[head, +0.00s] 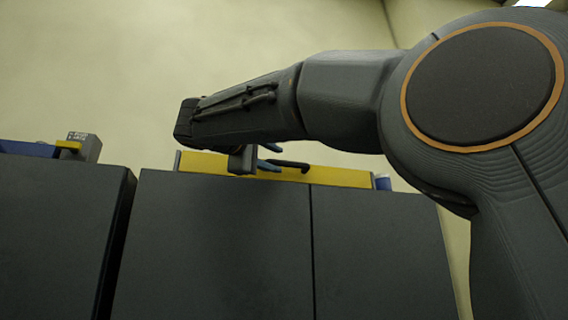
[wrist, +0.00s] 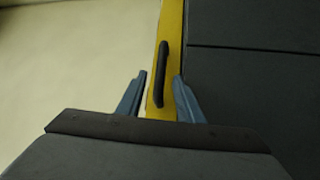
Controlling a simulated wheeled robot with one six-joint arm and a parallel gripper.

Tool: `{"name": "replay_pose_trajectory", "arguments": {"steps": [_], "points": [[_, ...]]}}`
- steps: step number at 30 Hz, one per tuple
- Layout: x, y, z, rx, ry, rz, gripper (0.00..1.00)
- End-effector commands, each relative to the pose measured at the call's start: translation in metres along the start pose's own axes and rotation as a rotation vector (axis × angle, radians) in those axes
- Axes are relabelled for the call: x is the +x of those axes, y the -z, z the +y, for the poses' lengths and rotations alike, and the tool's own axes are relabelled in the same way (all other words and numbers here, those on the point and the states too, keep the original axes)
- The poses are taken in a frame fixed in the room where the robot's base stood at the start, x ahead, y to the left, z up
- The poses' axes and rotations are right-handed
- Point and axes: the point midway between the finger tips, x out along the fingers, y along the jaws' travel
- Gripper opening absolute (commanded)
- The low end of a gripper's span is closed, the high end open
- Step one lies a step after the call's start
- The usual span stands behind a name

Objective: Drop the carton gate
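The carton gate appears to be the long yellow panel (head: 340,177) along the top of the dark cabinets, with a black bar handle (head: 289,164). In the wrist view the yellow panel (wrist: 172,30) runs up the picture, with the black handle (wrist: 160,67) on it. My gripper (head: 269,156) is beside the handle in the head view. In the wrist view my gripper (wrist: 158,98) has its blue fingers apart, one on each side of the handle's near end. Nothing is clasped. Whether a finger touches the panel cannot be told.
Dark cabinets (head: 230,245) stand below the panel. A blue object (head: 383,183) sits at its right end. At the far left are a grey box (head: 88,147) and a blue strip (head: 28,149) on another cabinet. The pale wall behind is bare.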

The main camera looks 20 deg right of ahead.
Motion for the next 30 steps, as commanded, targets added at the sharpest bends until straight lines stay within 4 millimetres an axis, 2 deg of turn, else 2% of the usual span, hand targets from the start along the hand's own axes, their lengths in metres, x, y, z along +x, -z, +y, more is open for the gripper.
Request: {"name": "replay_pose_trajectory", "arguments": {"steps": [3, 9, 15, 22, 23, 28, 30], "points": [[0.021, -0.001, 0.002, -0.002, 0.001, -0.005, 0.33], [0.048, -0.001, 0.001, -0.002, 0.001, -0.003, 0.33], [0.060, -0.001, -0.001, 0.000, 0.002, -0.001, 0.33], [0.060, 0.000, -0.001, 0.000, 0.002, 0.000, 0.33], [0.060, 0.000, -0.001, 0.000, 0.002, 0.001, 0.32], [0.060, 0.000, -0.001, 0.000, 0.003, 0.001, 0.03], [0.060, 0.000, -0.001, 0.000, 0.003, 0.001, 0.00]]}}
